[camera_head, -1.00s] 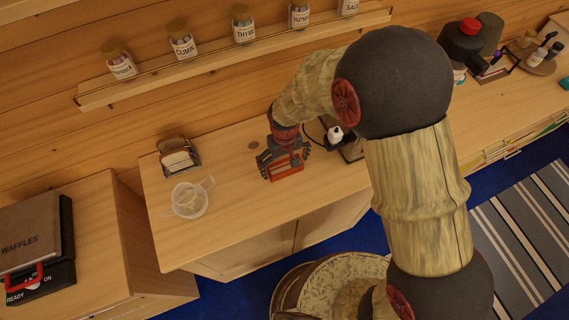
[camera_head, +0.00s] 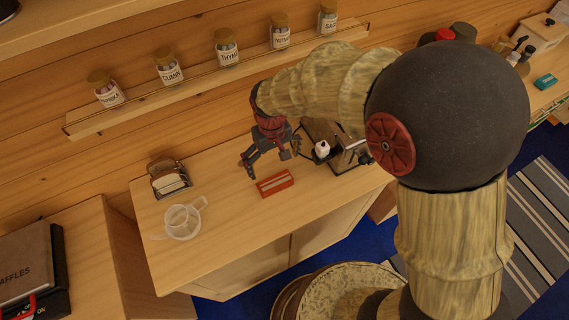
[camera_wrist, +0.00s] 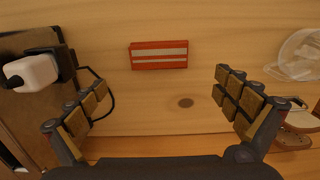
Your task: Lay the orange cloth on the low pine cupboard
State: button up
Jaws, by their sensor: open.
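The orange cloth (camera_head: 275,183) is a small folded reddish-orange block with a pale stripe. It lies flat on the top of the low pine cupboard (camera_head: 232,222), near the middle. It also shows in the wrist view (camera_wrist: 159,60), clear of both fingers. My gripper (camera_head: 270,162) is above the cupboard, just behind the cloth in the head view. Its fingers are spread wide and hold nothing, as the wrist view (camera_wrist: 160,88) shows.
A clear cup with handles (camera_head: 183,222) and a napkin-holder-like item (camera_head: 168,178) stand on the cupboard's left. A dark appliance with a white knob (camera_head: 322,149) is at its right. A spice shelf (camera_head: 215,85) runs along the wall behind.

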jog(key=s+d+r+m+t, duration=0.2)
jog(key=s+d+r, duration=0.1)
jog(key=d+r, duration=0.7)
jog(key=s+d+r+m+t, duration=0.2)
jog(key=s+d+r, duration=0.1)
jog(key=d+r, duration=0.65)
jog(key=s+d+r+m+t, duration=0.1)
jog(key=s+d+r+m, duration=0.1)
jog(key=s+d, duration=0.4)
jog(key=shift+s+r+t, duration=0.3)
jog(key=shift+s+r, duration=0.5)
jog(key=shift+s, duration=0.25)
jog(key=shift+d, duration=0.1)
